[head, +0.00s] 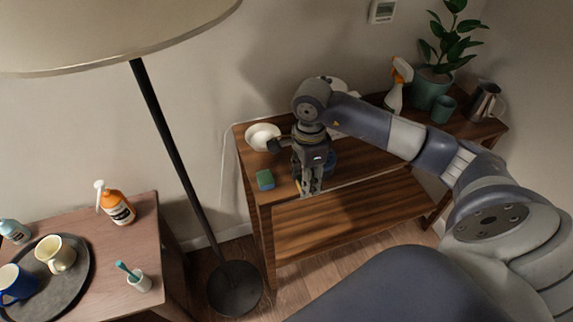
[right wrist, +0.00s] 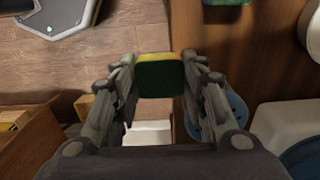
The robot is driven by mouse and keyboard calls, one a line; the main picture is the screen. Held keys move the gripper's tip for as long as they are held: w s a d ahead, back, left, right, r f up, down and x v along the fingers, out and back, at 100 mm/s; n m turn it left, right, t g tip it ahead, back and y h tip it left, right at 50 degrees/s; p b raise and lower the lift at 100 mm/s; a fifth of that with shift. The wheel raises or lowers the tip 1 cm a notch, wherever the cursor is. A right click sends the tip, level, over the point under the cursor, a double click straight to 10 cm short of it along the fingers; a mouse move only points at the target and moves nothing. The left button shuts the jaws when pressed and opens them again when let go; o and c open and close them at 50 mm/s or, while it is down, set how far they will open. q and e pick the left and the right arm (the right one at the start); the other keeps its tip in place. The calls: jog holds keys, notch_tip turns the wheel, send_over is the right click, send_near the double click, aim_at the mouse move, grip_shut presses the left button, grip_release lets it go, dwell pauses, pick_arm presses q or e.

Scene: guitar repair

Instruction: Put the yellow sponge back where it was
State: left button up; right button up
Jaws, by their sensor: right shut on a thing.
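My right gripper (head: 311,190) points down at the front edge of the wooden console table (head: 262,222). In the right wrist view its fingers (right wrist: 160,85) are shut on the yellow sponge (right wrist: 160,57), one at each side. That sponge shows a dark green face and a yellow strip along its top. In the head view only a sliver of yellow shows beside the fingers; the rest is hidden. A second sponge (head: 265,180), green on top with a blue side, lies on the table's front left corner, left of the gripper. My left gripper is not in view.
A white bowl (head: 263,136) stands behind the second sponge. A blue item (head: 329,163), partly hidden, is right behind my right gripper. A spray bottle (head: 398,87), potted plant (head: 431,86), green cup (head: 443,109) and metal pitcher (head: 485,102) stand farther right. A floor lamp (head: 170,160) stands left.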

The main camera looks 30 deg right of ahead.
jog(key=p, duration=0.1)
send_over(289, 177)
jog(key=s, duration=0.2)
jog(key=shift+w+f, duration=0.15)
jog(key=shift+f, duration=0.05)
jog(key=shift+w+f, duration=0.15)
jog(key=shift+w, duration=0.65)
notch_tip(289, 177, down, 3)
jog(key=shift+f+p, duration=0.1)
jog(key=shift+p, duration=0.65)
jog(key=shift+w+f, duration=0.1)
jog(key=shift+f, duration=0.05)
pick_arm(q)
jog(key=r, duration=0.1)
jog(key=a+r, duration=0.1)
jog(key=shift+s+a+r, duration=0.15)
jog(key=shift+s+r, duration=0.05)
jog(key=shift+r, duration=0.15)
pick_arm(e)
jog(key=shift+f, duration=0.1)
jog(key=shift+d+f, duration=0.1)
jog(key=shift+f, duration=0.05)
jog(key=o, duration=0.9)
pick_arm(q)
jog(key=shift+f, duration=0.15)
pick_arm(e)
jog(key=shift+o, duration=0.2)
